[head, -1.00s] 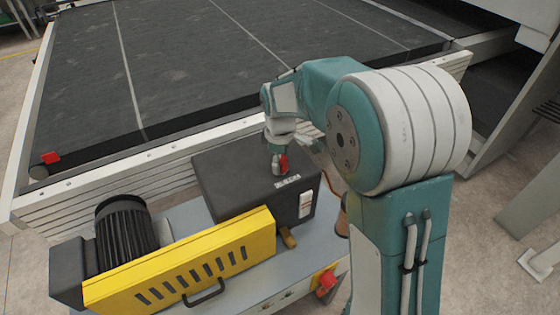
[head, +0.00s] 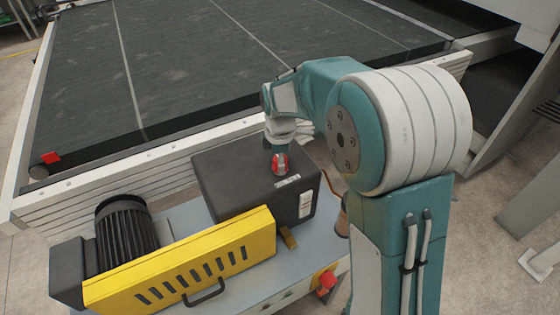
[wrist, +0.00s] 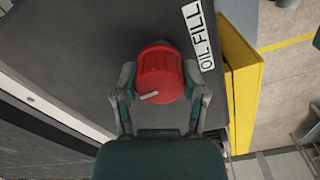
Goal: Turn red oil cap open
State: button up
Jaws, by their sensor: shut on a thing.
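The red oil cap (wrist: 160,73) sits on top of the dark box (head: 232,184), beside a white "OIL FILL" label (wrist: 198,36). It also shows in the head view (head: 280,163), below my gripper (head: 279,152). In the wrist view my gripper (wrist: 160,88) has one finger on each side of the cap and is shut on it. A small pale mark or lever shows on the cap's near side. Whether the cap is loose or seated cannot be told.
A yellow guard (head: 185,262) and a black motor (head: 125,230) stand left of and in front of the box. A dark conveyor belt (head: 200,60) with a pale frame lies behind. A red button (head: 327,281) is on the machine's front.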

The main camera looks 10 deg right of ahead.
jog(key=shift+w+a+r, duration=0.1)
jog(key=o, duration=1.1)
jog(key=shift+o, duration=0.2)
notch_tip(320, 180, up, 12)
jog(key=shift+a, duration=0.1)
